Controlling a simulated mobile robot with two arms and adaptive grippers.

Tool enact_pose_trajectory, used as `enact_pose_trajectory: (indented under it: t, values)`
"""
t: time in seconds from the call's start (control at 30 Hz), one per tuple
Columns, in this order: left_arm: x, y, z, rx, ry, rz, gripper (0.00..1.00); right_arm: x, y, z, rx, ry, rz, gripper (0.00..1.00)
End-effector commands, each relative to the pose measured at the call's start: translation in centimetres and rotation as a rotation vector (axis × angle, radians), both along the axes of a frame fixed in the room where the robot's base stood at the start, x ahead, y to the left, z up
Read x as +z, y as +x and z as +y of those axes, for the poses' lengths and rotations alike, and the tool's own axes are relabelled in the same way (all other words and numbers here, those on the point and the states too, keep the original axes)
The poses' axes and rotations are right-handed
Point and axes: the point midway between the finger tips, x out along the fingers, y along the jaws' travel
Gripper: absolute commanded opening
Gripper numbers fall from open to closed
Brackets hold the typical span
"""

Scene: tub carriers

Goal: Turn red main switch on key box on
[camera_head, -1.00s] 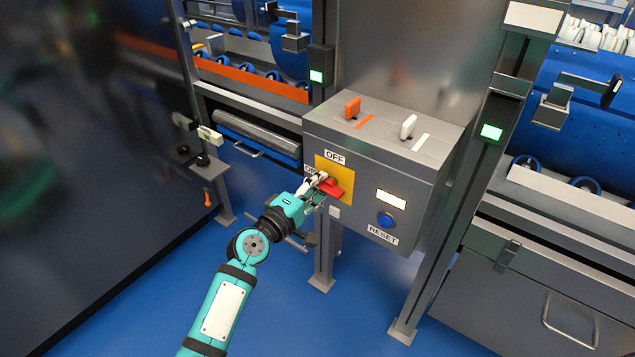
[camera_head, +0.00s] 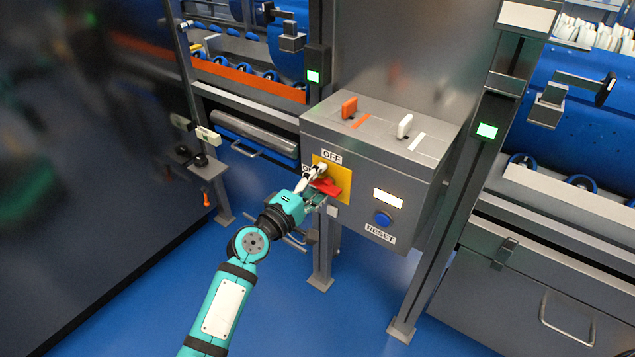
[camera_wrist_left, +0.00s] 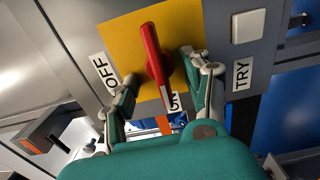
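The key box (camera_head: 405,185) is a grey cabinet with a yellow plate (camera_head: 343,178) on its front. The red main switch (camera_head: 326,187) sits on that plate. In the left wrist view the switch's red handle (camera_wrist_left: 156,62) runs lengthwise between the fingers, with its lower end over the partly hidden ON label (camera_wrist_left: 174,102). The OFF label (camera_wrist_left: 104,73) is to its left. My left gripper (camera_head: 318,183) is at the plate; its fingers (camera_wrist_left: 165,88) stand apart on either side of the handle, the right one closer. My right gripper is not in view.
The box top carries an orange lever (camera_head: 349,107) and a white lever (camera_head: 405,126). A blue RESET button (camera_head: 384,219) is right of the yellow plate. A dark post (camera_head: 478,160) stands to the right. Blue floor (camera_head: 290,310) is open below.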

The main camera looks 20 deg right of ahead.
Motion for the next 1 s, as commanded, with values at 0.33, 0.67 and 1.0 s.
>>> enact_pose_trajectory:
  t: [0.33, 0.67, 1.0]
  values:
    - [-0.4, -0.8, 1.3, 0.003, 0.003, 0.003, 0.50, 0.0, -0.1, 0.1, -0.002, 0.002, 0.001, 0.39]
    - [-0.4, -5.1, 6.7, 0.003, 0.005, 0.002, 0.50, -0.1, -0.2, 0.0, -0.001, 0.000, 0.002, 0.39]
    - [-0.3, -7.3, 9.4, 0.000, 0.002, 0.003, 0.50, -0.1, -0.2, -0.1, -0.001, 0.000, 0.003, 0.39]
